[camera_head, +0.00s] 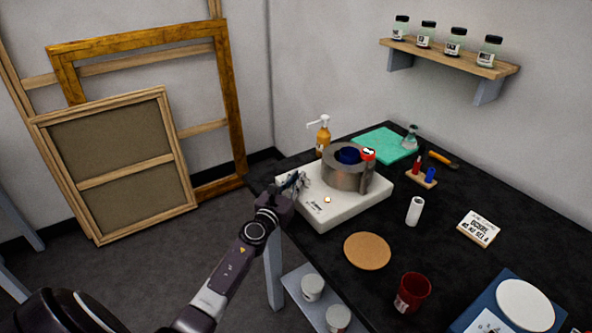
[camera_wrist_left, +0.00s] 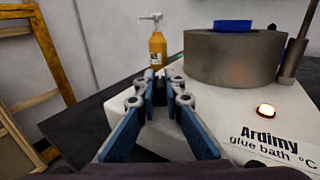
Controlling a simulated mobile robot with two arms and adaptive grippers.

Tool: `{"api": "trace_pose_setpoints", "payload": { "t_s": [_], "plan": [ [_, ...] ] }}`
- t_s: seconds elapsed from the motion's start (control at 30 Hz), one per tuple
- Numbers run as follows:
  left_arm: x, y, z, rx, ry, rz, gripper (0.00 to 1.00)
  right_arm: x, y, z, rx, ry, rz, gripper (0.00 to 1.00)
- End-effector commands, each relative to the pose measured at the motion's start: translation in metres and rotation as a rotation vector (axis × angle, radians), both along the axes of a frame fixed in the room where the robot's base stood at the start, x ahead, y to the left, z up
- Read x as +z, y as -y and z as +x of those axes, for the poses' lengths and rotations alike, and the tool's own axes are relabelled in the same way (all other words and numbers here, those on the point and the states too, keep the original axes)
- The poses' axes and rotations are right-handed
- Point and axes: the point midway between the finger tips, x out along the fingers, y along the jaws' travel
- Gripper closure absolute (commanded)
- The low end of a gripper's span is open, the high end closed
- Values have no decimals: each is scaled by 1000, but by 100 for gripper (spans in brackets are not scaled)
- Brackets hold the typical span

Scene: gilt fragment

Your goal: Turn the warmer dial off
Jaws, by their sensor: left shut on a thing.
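The warmer (camera_head: 345,207) is a white box marked "Ardimy glue bath °C" at the table's back left. A grey metal pot (camera_head: 343,172) with a blue vessel (camera_head: 347,155) inside sits on it. Its lamp glows (camera_wrist_left: 265,111) orange-white. My left gripper (camera_head: 300,182) reaches over the warmer's left end. In the left wrist view its blue-padded fingers (camera_wrist_left: 160,82) close around a small dark piece (camera_wrist_left: 151,90), apparently the dial. The fingers hide most of it, so its angle cannot be read. My right gripper is out of view.
An amber pump bottle (camera_head: 323,135) stands behind the warmer. A cork mat (camera_head: 367,251), white roll (camera_head: 414,211) and red cup (camera_head: 412,292) are on the black table. Jars stand on a wall shelf (camera_head: 450,58). Frames lean at left.

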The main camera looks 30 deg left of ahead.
Motion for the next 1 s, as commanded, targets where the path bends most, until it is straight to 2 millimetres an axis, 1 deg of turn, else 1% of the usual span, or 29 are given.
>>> {"api": "trace_pose_setpoints", "payload": {
  "t_s": [0.03,0.2,0.5,0.93,0.97,1.0],
  "plan": [
    [8,2,2,30,5,-3,100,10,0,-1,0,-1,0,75],
    [6,1,2,130,6,-1,100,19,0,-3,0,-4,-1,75],
    [6,1,2,225,8,1,100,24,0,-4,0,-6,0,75],
    [6,0,2,237,8,3,100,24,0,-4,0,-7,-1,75],
    [6,0,2,237,8,3,90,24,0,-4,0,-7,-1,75],
    [6,0,2,237,8,3,86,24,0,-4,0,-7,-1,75]
  ]
}}
